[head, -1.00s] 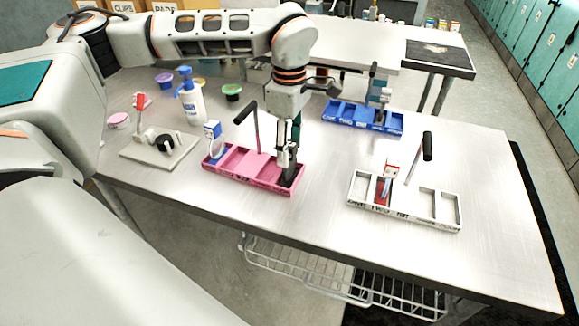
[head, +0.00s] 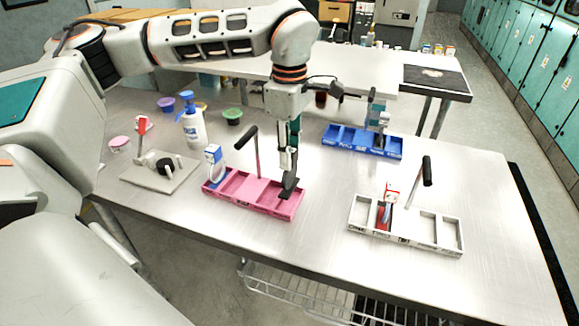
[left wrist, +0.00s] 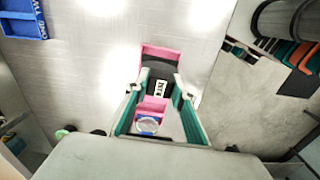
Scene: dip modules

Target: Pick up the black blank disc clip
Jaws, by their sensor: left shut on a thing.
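The black blank disc clip (head: 289,189) is between the fingertips of my left gripper (head: 289,172), over the right end of the pink tray (head: 240,202). My left gripper points down and is shut on the clip. In the left wrist view the dark clip (left wrist: 162,74), with a small white label, shows between the two fingers of the gripper (left wrist: 161,86). The pink tray (left wrist: 159,50) shows behind it. The head view does not clearly show the gap between clip and tray. My right gripper is not in view.
The pink tray has an upright black-topped handle (head: 247,135) and a blue-and-white item (head: 213,155) at its left end. A white tray (head: 434,242) stands right, a blue tray (head: 345,138) behind. A pump bottle (head: 194,128) stands left.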

